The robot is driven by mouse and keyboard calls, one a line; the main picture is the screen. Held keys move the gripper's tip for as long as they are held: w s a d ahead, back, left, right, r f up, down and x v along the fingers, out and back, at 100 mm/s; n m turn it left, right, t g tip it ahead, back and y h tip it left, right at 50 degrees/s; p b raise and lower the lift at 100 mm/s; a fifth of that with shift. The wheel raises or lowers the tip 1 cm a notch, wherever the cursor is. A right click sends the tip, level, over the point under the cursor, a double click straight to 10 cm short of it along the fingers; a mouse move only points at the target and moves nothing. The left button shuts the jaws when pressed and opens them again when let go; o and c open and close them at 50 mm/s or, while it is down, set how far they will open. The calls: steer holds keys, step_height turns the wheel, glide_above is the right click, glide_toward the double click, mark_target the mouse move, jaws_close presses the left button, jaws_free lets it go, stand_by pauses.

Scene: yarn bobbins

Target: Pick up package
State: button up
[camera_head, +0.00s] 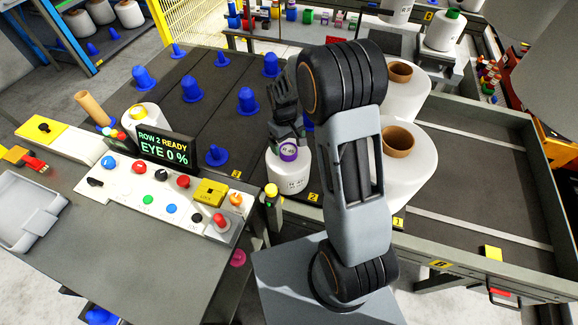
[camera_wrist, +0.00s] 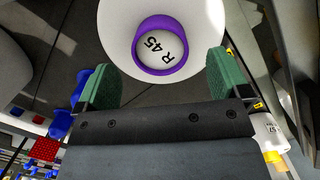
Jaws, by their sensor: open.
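A white yarn package (camera_head: 289,178) with a purple core end stands upright at the front edge of the dark deck in the head view. In the wrist view the package (camera_wrist: 115,25) fills the top middle, and its purple-rimmed end reads "R 45". My gripper (camera_head: 290,138) is just above and behind this package in the head view. In the wrist view the green pads of my gripper (camera_wrist: 162,62) are spread apart, with the purple core end showing between them. I cannot tell whether the pads touch the package. Its lower side is hidden in the wrist view.
Several blue pegs (camera_head: 191,89) stand on the deck to the left. Large white packages with brown cores (camera_head: 397,141) stand close to the right of my arm. A control panel (camera_head: 160,183) with a screen (camera_head: 165,150) is at front left. The right tray (camera_head: 470,190) is mostly clear.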

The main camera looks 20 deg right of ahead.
mark_target(288, 149)
steer(key=shift+s+f, duration=0.15)
steer(key=shift+f, duration=1.65)
jaws_close()
steer(key=shift+r, duration=0.1)
